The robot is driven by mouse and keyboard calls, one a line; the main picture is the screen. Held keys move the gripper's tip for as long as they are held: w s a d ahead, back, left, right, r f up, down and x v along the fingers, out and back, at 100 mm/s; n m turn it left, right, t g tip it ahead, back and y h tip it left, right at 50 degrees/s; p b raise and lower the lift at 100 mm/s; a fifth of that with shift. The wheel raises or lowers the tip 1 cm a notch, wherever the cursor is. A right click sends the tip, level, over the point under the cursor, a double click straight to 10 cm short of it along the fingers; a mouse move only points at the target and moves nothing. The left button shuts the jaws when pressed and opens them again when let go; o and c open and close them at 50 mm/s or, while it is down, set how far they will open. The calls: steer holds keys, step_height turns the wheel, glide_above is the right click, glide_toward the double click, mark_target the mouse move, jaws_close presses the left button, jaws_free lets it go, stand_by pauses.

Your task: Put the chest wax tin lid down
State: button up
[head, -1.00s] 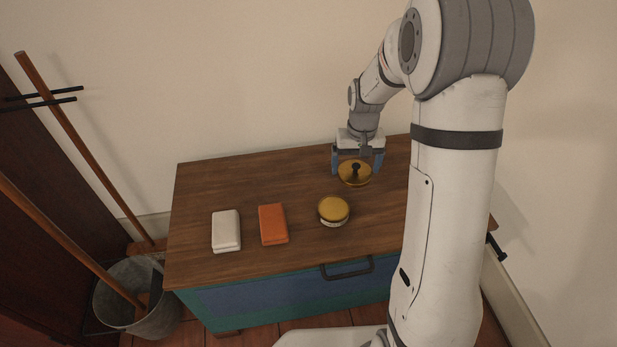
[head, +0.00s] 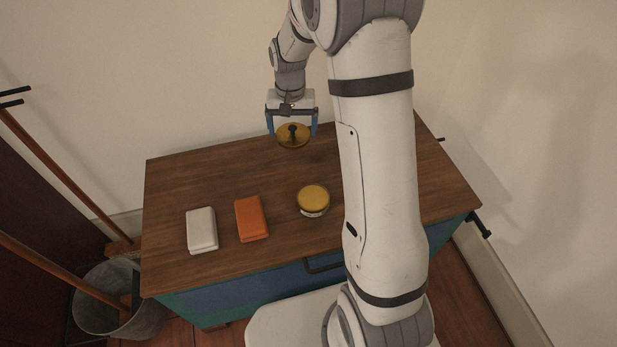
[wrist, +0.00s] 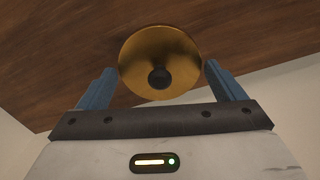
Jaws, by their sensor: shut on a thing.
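The wax tin lid (head: 293,140) is a round brass-coloured disc with a dark knob. My gripper (head: 292,131) is shut on it, with a blue finger at either side, and holds it above the back part of the wooden chest top (head: 230,165). In the wrist view the lid (wrist: 160,50) lies between the fingertips with its knob towards the camera. The open wax tin (head: 313,200), with yellow on top and a pale label, stands on the chest to the right and in front of the lid.
An orange block (head: 251,218) and a white block (head: 201,230) lie on the chest, left of the tin. The back left of the top is clear. A metal bucket (head: 105,305) and wooden poles (head: 60,170) stand at the left. A plain wall is behind.

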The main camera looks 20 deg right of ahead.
steer(key=w+m, duration=0.1)
steer(key=m, duration=0.1)
steer(key=w+r+m, duration=0.1)
steer(key=m, duration=0.1)
steer(key=shift+w+r+m, duration=0.15)
steer(key=shift+w+m, duration=0.05)
steer(key=shift+m, duration=0.1)
steer(key=shift+w+m, duration=0.15)
steer(key=shift+m, duration=0.25)
steer(key=shift+b, duration=0.3)
step_height(320, 180, down, 10)
steer(key=b, duration=0.3)
steer(key=shift+w+r+b, duration=0.1)
steer(key=shift+b, duration=0.2)
steer(key=o, duration=0.7)
